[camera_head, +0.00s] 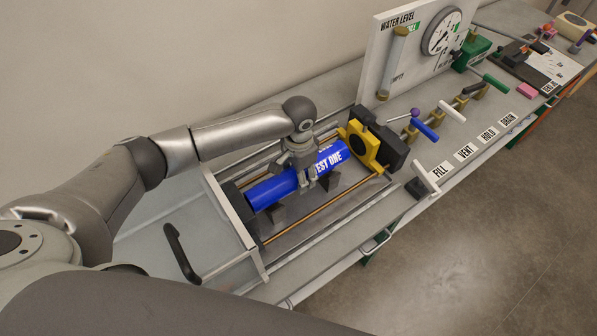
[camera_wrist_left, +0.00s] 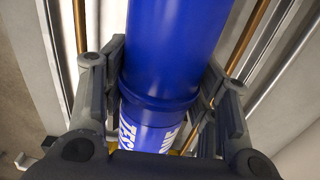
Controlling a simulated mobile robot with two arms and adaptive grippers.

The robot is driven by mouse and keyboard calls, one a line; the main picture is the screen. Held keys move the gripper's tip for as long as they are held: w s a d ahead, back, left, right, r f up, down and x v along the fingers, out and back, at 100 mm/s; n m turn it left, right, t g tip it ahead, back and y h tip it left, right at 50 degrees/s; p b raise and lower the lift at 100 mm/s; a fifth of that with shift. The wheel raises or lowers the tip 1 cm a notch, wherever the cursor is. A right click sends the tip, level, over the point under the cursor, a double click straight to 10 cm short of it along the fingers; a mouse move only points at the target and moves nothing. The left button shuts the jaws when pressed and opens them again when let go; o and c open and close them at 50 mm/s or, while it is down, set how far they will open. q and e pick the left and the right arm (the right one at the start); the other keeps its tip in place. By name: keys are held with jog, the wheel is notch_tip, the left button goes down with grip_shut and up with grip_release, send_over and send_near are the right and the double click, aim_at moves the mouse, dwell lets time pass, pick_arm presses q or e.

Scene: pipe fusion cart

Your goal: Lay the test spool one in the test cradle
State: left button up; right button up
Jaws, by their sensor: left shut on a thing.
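The test spool one is a blue pipe (camera_head: 271,190) with white "TEST ONE" lettering. It lies lengthwise over the test cradle (camera_head: 276,213), between a dark end block on the left and a yellow clamp on the right. My left gripper (camera_head: 307,178) is shut around the spool's middle from above. In the left wrist view the fingers (camera_wrist_left: 160,95) sit on both sides of the blue spool (camera_wrist_left: 175,40), at a raised collar. I cannot tell whether the spool's underside touches the dark cradle supports. My right gripper is not in view.
A yellow clamp (camera_head: 362,143) stands at the cradle's right end. A black handle (camera_head: 181,253) is at the front left. Valves with blue, white and green handles line the bench beyond, before a gauge board (camera_head: 418,50). Thin rods run along both sides of the cradle.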

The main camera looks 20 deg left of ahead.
pick_arm(q)
jog(key=shift+f+b, duration=0.3)
jog(key=shift+f, duration=0.55)
jog(key=o, duration=1.4)
jog(key=shift+c, duration=0.2)
notch_tip(320, 180, up, 12)
jog(key=shift+f, duration=0.1)
